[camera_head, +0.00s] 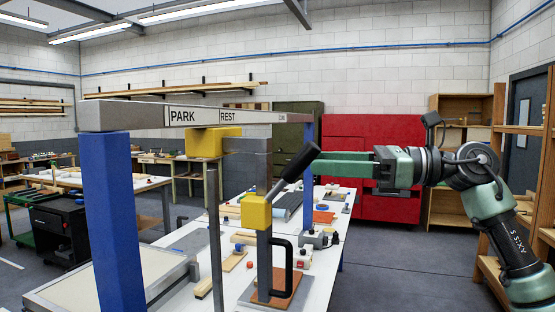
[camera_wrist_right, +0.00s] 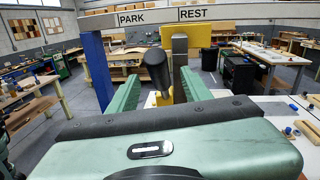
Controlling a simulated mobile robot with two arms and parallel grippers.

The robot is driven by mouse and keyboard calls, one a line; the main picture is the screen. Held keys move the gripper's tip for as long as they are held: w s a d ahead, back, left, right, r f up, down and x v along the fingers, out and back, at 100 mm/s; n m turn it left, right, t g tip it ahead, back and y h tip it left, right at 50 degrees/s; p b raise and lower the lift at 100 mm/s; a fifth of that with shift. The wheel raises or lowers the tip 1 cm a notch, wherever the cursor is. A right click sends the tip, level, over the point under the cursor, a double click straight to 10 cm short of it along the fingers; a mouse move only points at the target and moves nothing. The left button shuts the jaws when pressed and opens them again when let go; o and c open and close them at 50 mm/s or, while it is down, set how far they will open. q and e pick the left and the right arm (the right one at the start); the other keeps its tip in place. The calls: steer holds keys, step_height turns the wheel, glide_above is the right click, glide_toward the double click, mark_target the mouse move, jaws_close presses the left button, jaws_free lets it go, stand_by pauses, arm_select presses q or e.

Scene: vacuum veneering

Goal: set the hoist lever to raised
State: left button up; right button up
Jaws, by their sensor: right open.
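The hoist lever has a black grip (camera_head: 302,161) and a thin metal shaft. It slants up to the right from a yellow block (camera_head: 256,212) on the hoist's grey upright column (camera_head: 264,172). My right gripper (camera_head: 322,165) comes in from the right at the height of the grip, with its green fingers open. In the right wrist view the black grip (camera_wrist_right: 157,68) stands between the two fingertips, with a gap visible on each side. I cannot tell how deep it sits between them. My left gripper is not in view.
The hoist's beam (camera_head: 215,112) carries PARK and REST labels and a yellow trolley (camera_head: 205,142). A blue post (camera_head: 113,220) stands at the left. Below, a white table (camera_head: 210,285) holds a black handle (camera_head: 283,268) and small wooden pieces. A red cabinet (camera_head: 400,130) stands behind.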

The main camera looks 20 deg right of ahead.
mark_target(286, 180)
steer(key=shift+p+x, duration=0.35)
steer(key=shift+x, duration=0.85)
steer(key=p+x, duration=0.2)
steer(key=x, duration=0.3)
steer(key=shift+r+p, duration=0.1)
steer(key=shift+p, duration=0.2)
steer(key=shift+w+a, duration=0.1)
steer(key=shift+a, duration=0.3)
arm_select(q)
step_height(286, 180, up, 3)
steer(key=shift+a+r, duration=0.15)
arm_select(e)
steer(key=shift+d, duration=0.15)
steer(key=c, duration=0.9)
jaws_close()
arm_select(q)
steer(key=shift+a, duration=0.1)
